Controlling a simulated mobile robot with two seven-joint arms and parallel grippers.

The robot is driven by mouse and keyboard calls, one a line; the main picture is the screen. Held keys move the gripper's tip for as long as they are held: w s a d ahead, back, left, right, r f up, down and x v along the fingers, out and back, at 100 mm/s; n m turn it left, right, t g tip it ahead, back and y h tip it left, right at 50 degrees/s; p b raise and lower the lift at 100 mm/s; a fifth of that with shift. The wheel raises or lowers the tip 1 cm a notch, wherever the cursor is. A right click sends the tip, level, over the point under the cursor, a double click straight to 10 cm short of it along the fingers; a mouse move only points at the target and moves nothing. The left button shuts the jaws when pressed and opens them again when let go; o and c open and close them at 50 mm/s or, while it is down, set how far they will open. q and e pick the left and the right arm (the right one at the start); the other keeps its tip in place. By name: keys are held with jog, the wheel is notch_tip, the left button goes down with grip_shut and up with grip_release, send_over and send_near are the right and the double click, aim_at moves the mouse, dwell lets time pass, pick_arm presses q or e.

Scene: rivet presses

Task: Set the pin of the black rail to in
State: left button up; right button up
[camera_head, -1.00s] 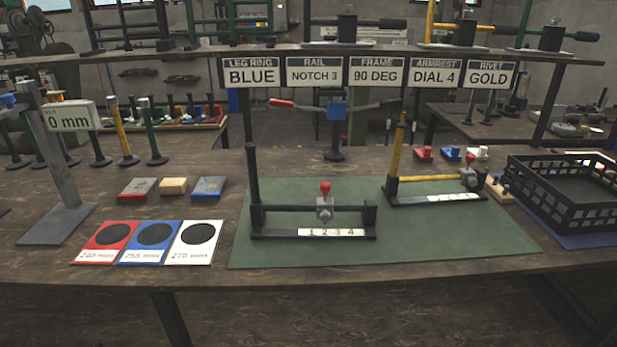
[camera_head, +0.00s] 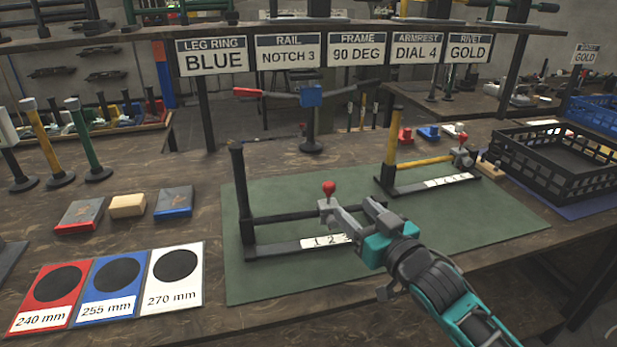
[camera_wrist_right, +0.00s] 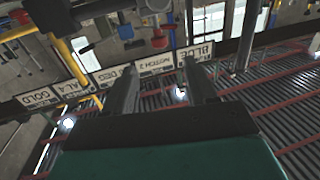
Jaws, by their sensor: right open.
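The black rail (camera_head: 290,218) stands on the green mat, with an upright black post at its left end and a base with a numbered white strip (camera_head: 325,240). A grey slider block (camera_head: 326,208) sits on the rail, roughly above the 2. The pin's red knob (camera_head: 329,188) stands up from the block; I cannot tell whether the pin is in or out. My left gripper is not in view.
A yellow rail (camera_head: 425,165) stands behind to the right on the green mat (camera_head: 270,285). A black crate (camera_head: 560,178) is at the right. Coloured pads (camera_head: 112,308) and small blocks (camera_head: 128,206) are on the left. A sign row (camera_head: 290,50) hangs above.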

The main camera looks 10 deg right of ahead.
aim_at(329, 187)
jog(key=b+x, duration=0.1)
jog(key=x, duration=1.2)
jog(key=shift+r, duration=0.2)
jog(key=shift+c, duration=0.4)
grip_shut()
